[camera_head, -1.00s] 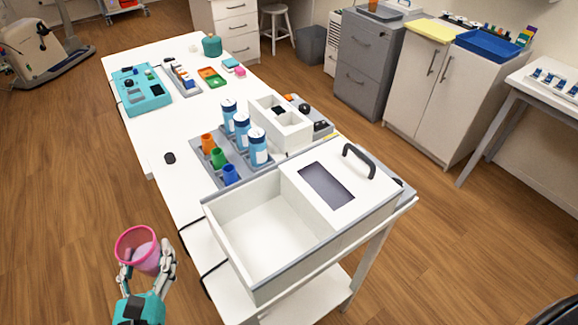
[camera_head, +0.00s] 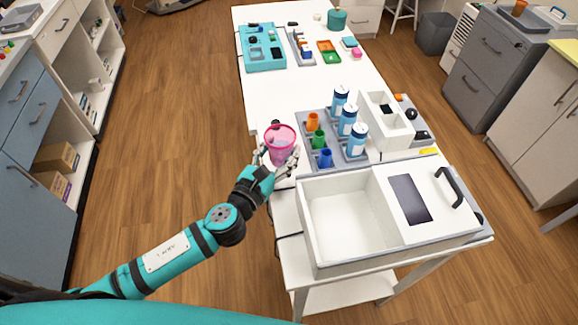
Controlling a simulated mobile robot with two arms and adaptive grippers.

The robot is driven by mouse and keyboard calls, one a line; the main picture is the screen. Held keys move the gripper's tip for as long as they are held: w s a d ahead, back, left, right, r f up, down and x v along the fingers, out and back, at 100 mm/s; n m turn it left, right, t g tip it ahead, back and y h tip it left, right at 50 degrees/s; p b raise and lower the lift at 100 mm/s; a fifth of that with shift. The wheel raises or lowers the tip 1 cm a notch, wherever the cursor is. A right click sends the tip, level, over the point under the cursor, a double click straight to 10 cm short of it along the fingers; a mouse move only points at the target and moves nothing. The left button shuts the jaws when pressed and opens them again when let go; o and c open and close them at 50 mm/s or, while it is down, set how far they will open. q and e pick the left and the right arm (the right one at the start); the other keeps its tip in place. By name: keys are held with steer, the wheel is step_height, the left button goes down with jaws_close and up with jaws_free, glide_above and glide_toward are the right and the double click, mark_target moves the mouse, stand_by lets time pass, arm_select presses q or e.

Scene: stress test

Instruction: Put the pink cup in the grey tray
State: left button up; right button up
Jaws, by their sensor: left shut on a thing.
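The pink cup (camera_head: 279,143) is upright, held at the table's left edge. My left gripper (camera_head: 277,158) is shut around the cup's sides, its arm reaching in from the lower left. The grey tray (camera_head: 332,134) lies on the table just right of the cup. It holds an orange cup (camera_head: 312,121), a green cup (camera_head: 318,139) and a blue cup (camera_head: 325,158) in its left column. Three blue-and-white bottles (camera_head: 347,121) stand in its right part. The pink cup is apart from the tray. My right gripper is out of view.
A white box with an open left half (camera_head: 345,218) and a black handle stands in front of the tray. A white bin (camera_head: 385,127) stands to its right. A small dark object (camera_head: 275,122) is just behind the pink cup. The table middle beyond is clear.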

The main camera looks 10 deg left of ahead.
arm_select(q)
steer(key=shift+f+b, duration=1.05)
steer(key=shift+f, duration=1.85)
steer(key=shift+f, duration=0.15)
steer(key=o, duration=0.8)
steer(key=shift+c, duration=0.2)
